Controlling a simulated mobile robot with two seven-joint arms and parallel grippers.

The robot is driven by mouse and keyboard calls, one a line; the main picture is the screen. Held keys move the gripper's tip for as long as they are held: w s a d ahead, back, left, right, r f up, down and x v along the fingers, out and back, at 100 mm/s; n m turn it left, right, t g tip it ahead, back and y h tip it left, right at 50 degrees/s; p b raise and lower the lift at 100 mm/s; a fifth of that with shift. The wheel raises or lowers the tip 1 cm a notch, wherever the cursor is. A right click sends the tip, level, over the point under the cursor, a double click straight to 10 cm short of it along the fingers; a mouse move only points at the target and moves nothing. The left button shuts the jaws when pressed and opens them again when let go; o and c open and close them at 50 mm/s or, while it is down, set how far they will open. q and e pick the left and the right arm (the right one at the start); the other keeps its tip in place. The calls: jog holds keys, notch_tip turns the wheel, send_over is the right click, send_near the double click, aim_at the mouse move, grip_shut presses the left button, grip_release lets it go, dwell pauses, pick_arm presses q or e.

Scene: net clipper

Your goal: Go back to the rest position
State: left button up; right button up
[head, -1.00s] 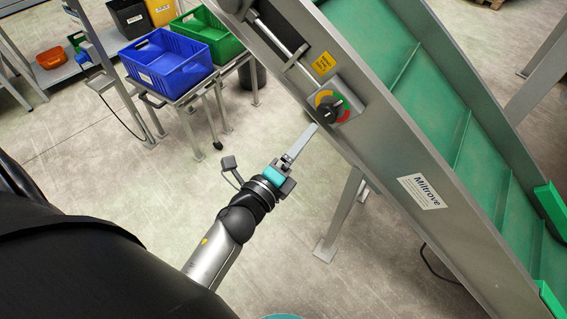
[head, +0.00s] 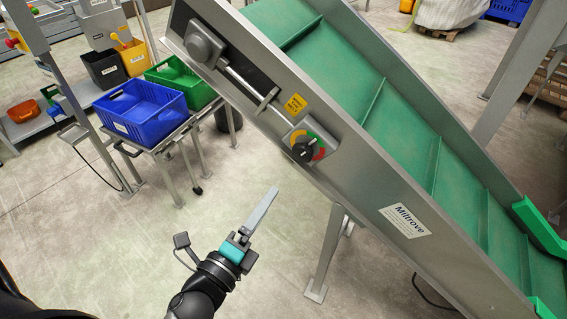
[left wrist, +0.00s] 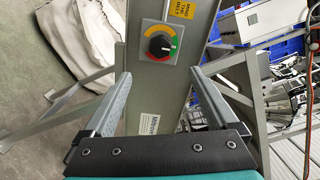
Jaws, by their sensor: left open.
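My left gripper (head: 262,212) is in the lower middle of the head view, open and empty, seen nearly edge-on. Its fingers point up and right toward the conveyor and touch nothing. A rotary switch (head: 303,152) with a black knob on a yellow, green and red dial sits on the conveyor's side rail, a short way beyond the fingertips. In the left wrist view the two fingers of the left gripper (left wrist: 160,80) stand wide apart, with the rotary switch (left wrist: 159,46) ahead between them. My right gripper is not in view.
The inclined green conveyor (head: 365,195) fills the right, its support leg (head: 325,255) on the floor. A blue crate (head: 145,112) and a green crate (head: 185,80) stand on a metal stand at the left. The floor between stand and gripper is clear.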

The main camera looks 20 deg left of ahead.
pick_arm(q)
jog(key=s+f+n+g+b, duration=0.15)
jog(key=f+n, duration=0.25)
jog(key=f, duration=0.6)
jog(key=s+d+f+n+g+y+p, duration=0.1)
jog(key=s+f+n+g, duration=0.2)
jog(key=f, duration=0.6)
jog(key=s+f+n+g+b, duration=0.1)
jog(key=s+f+n+g, duration=0.25)
jog(key=f, duration=0.65)
jog(key=s+a+f+n+g, duration=0.1)
jog(key=s+f+n+g, duration=0.3)
jog(key=s+f, duration=0.4)
jog(key=s+a+f+n+g+y+b, duration=0.1)
jog(key=s+f+n+g, duration=0.3)
jog(key=s+f, duration=0.5)
jog(key=s+a+n, duration=0.1)
jog(key=s+n, duration=0.1)
jog(key=s, duration=0.3)
jog(key=shift+s+g, duration=0.25)
jog(key=shift+g, duration=0.15)
